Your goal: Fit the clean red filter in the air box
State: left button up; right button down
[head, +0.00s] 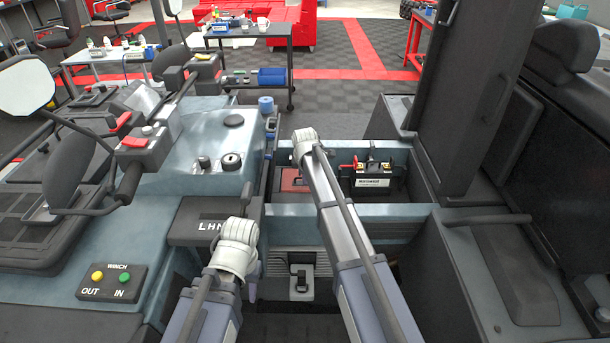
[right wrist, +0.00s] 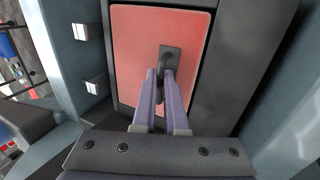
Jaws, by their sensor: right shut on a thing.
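The red filter (right wrist: 135,60) is a flat red panel with a black tab (right wrist: 170,56) near its middle. It lies within the dark frame of the air box (right wrist: 245,60), with a thin dark edge around it; I cannot tell how deep it sits. My right gripper (right wrist: 166,78) is shut on the tab. In the head view a piece of the red filter (head: 291,181) shows left of my right arm, in the open bay; my arm hides the rest and the gripper. My left wrist (head: 238,242) is near the LHN-marked panel; its fingers are not clearly visible.
A black battery (head: 371,173) with red terminal parts sits right of my right arm. An upright dark panel (head: 467,90) stands at the bay's right. Two light clips (right wrist: 95,85) are left of the filter. A winch box (head: 112,288) is at lower left.

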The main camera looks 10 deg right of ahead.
aim_at(305, 186)
jog(key=shift+f, duration=0.15)
dwell(0.5)
jog(key=shift+f+b, duration=0.6)
jog(key=shift+b, duration=0.2)
jog(key=shift+f, duration=0.2)
jog(key=shift+f+b, duration=0.55)
jog(key=shift+b, duration=0.25)
jog(key=shift+f, duration=0.2)
jog(key=shift+f+b, duration=0.75)
jog(key=shift+b, duration=0.2)
dwell(0.3)
jog(key=c, duration=0.9)
grip_release()
